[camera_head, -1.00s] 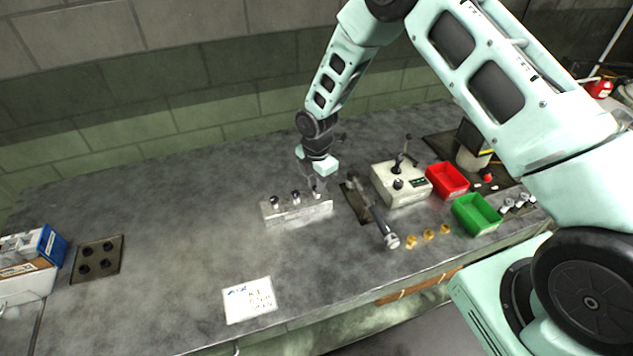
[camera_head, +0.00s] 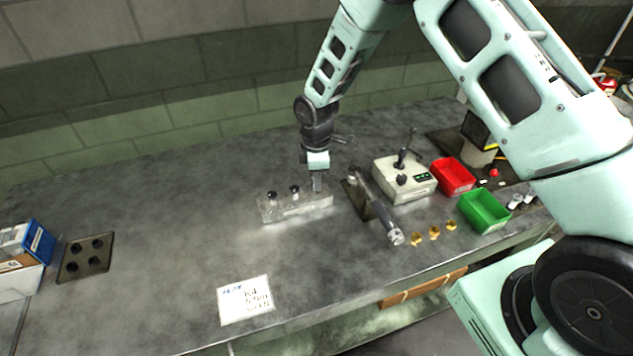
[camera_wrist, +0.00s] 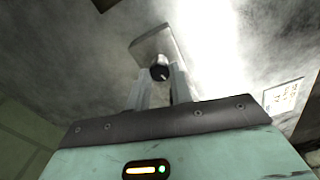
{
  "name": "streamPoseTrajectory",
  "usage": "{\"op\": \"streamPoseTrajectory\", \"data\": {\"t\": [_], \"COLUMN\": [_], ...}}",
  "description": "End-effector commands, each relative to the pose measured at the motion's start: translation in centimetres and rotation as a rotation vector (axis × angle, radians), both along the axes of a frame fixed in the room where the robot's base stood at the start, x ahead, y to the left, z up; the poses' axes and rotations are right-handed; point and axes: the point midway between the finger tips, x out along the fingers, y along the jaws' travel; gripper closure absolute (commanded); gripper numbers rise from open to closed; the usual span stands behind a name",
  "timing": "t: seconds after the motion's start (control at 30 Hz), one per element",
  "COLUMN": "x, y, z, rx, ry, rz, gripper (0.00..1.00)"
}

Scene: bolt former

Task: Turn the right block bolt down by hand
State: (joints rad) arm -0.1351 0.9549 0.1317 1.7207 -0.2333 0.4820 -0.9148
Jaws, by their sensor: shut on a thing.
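The pale metal block (camera_head: 290,211) lies on the bench in the head view. Its left bolt (camera_head: 272,196) and middle bolt (camera_head: 294,190) stand up from it with dark heads. My gripper (camera_head: 317,187) points down at the block's right end, where its fingers hide the right bolt. In the wrist view, a dark round bolt head (camera_wrist: 160,73) shows between the two fingers of my gripper (camera_wrist: 162,85), with the block (camera_wrist: 152,42) beyond it. The fingers are shut on this bolt. How deep the bolt sits cannot be told.
A wrench-like tool (camera_head: 384,215) lies right of the block, near a control box (camera_head: 404,184) with a lever. A red bin (camera_head: 453,180), a green bin (camera_head: 483,213) and brass pieces (camera_head: 434,233) are farther right. The bench left of the block is mostly clear.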

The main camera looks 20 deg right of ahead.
Motion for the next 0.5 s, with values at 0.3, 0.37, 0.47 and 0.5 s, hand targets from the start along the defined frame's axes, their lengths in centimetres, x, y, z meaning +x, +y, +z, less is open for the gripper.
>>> {"op": "streamPoseTrajectory", "data": {"t": [0.3, 0.37, 0.47, 0.5], "x": [0.13, 0.11, 0.13, 0.12], "y": [0.03, 0.07, 0.06, 0.04], "z": [-0.12, -0.11, -0.06, -0.05], "rx": [0.001, 0.001, 0.001, 0.001], "ry": [-0.004, -0.003, -0.004, -0.004], "rz": [-0.301, -0.357, -0.452, -0.491], "gripper": [1.00, 1.00, 1.00, 1.00]}}
